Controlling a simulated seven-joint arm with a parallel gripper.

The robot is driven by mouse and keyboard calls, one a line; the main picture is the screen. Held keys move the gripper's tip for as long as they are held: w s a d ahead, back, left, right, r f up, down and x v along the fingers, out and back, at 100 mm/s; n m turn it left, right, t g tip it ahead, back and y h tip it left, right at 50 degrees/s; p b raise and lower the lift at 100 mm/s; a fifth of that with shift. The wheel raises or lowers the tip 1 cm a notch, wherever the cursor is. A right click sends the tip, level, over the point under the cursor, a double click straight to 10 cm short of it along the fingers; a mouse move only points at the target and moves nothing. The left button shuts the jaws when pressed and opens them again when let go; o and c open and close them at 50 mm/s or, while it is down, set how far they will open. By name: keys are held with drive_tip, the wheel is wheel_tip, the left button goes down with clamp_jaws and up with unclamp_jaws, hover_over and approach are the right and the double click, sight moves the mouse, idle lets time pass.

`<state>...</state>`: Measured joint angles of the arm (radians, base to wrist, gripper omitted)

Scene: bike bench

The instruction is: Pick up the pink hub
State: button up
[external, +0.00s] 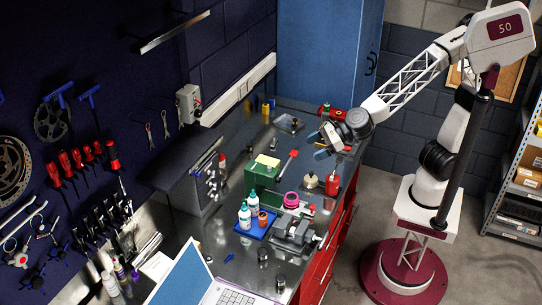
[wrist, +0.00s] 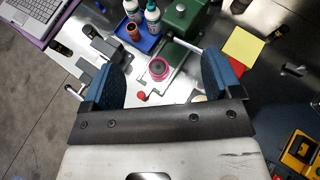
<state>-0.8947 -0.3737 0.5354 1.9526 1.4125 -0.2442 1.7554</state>
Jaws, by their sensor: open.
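The pink hub (external: 291,200) is a small round pink piece on the bench, beside the blue tray and in front of the green box. In the wrist view the pink hub (wrist: 158,69) shows as a pink ring with a dark centre, between and beyond my fingers. My gripper (external: 324,143) is above the bench, up and to the right of the hub in the external view. Its two blue fingers are wide apart with nothing between them. The gripper (wrist: 161,72) is apart from the hub.
A blue tray (external: 243,232) with bottles stands left of the hub. A green box (external: 256,185), a grey vise (external: 291,234), a red bottle (external: 332,184) and a laptop (external: 192,284) are near. A small red ball-like knob (wrist: 141,96) lies close to the hub.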

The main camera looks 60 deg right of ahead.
drive_tip(key=shift+a+f+m, duration=0.55)
drive_tip(key=shift+a+m, duration=0.25)
drive_tip(key=shift+a, duration=0.2)
approach(290, 197)
drive_tip(key=shift+s+a, duration=0.15)
drive_tip(key=shift+x, duration=1.25)
drive_tip(key=shift+x, duration=2.65)
